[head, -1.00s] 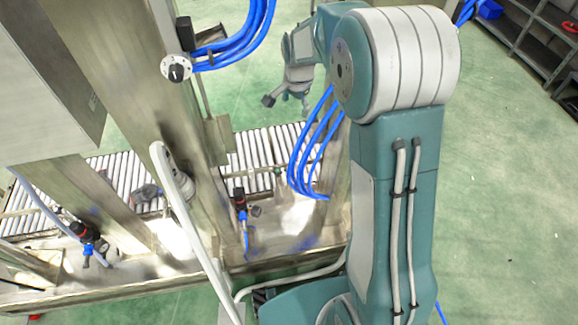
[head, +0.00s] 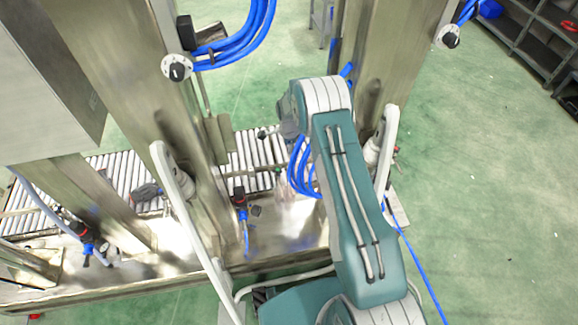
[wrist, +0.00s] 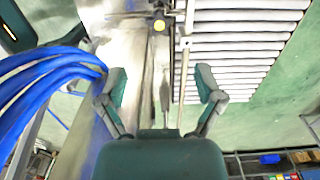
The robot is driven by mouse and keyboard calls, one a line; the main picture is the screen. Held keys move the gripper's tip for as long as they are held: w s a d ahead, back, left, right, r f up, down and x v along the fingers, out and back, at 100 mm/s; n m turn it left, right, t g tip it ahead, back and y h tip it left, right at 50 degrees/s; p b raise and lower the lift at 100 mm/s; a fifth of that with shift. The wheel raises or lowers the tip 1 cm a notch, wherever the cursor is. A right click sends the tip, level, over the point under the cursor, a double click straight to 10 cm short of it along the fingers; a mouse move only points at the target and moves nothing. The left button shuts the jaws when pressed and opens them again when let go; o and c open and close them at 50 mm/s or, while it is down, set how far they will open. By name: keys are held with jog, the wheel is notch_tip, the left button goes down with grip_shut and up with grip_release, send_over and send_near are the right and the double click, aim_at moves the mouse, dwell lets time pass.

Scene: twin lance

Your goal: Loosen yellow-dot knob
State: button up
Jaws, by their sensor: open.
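A small yellow round spot (wrist: 159,25) shows on a dark fitting near the top of the wrist view, probably the yellow-dot knob; its shape is too small to tell. My gripper (wrist: 161,74) is open, its two teal and grey fingers spread below and either side of that spot in the picture. Nothing is held between them. In the head view only part of my gripper (head: 268,132) shows, by the rollers, mostly hidden behind my arm. I cannot pick out a yellow dot in the head view.
Metal posts carry black dial knobs at left (head: 176,69) and right (head: 450,40). White lever handles (head: 185,205) and (head: 386,155) stand near my arm. Red-and-black valves (head: 239,198) sit by the roller conveyor (head: 250,155). Blue hoses (wrist: 45,80) fill the wrist view's left.

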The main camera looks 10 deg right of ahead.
aim_at(289, 167)
notch_tip(289, 167, down, 10)
jog(key=shift+f, duration=0.2)
jog(key=shift+c, duration=0.3)
jog(key=c, duration=1.1)
